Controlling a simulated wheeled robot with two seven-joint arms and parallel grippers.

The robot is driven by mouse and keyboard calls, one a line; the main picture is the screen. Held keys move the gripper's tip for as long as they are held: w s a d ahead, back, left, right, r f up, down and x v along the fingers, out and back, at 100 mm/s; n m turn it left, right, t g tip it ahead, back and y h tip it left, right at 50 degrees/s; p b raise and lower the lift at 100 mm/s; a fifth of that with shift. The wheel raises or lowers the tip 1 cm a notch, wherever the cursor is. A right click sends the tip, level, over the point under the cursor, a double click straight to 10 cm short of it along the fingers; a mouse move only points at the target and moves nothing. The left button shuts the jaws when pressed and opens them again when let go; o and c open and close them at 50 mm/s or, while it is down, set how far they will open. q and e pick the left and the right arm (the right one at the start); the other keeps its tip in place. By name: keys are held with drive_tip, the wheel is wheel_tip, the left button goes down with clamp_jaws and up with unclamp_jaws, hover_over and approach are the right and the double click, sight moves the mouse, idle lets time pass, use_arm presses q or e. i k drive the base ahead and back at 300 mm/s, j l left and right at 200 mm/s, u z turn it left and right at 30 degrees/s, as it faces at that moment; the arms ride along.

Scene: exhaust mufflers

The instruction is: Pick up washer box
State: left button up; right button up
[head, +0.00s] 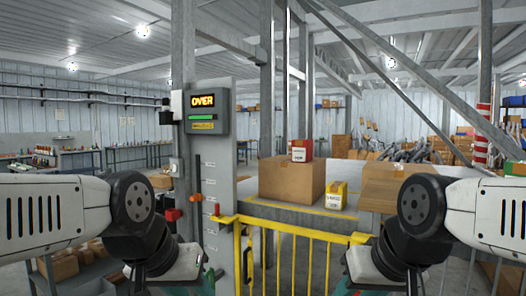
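Two small labelled boxes show in the head view, and I cannot read which one is the washer box. A red box (301,150) with a white label sits on top of a large cardboard box (291,181). A yellow box (336,196) with a white label stands on the grey ledge, just right of the large box. My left gripper (207,284) and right gripper (344,285) show only as teal parts at the bottom edge. Their fingertips are out of the picture. Both are low, in front of the ledge and apart from the boxes.
A yellow railing (290,228) stands in front of the grey ledge (285,213). A grey post with a display panel (206,109) rises at left of it. Another cardboard box (390,188) is at right, partly behind my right arm. Steel columns and a diagonal beam stand behind.

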sight(301, 149)
drive_tip(key=i+j+u, duration=0.25)
drive_tip(key=u, duration=0.15)
drive_tip(key=i+j+u, duration=0.15)
drive_tip(key=u, duration=0.2)
drive_tip(key=i+u, duration=0.4)
drive_tip(key=i+z, duration=0.15)
drive_tip(key=i, duration=0.2)
drive_tip(key=i+j+z, duration=0.15)
drive_tip(key=i, duration=0.2)
drive_tip(key=i+l+z, duration=0.1)
drive_tip(key=z, duration=0.3)
drive_tip(key=i+z, duration=0.45)
drive_tip(key=i+j+z, duration=0.1)
drive_tip(key=z, duration=0.3)
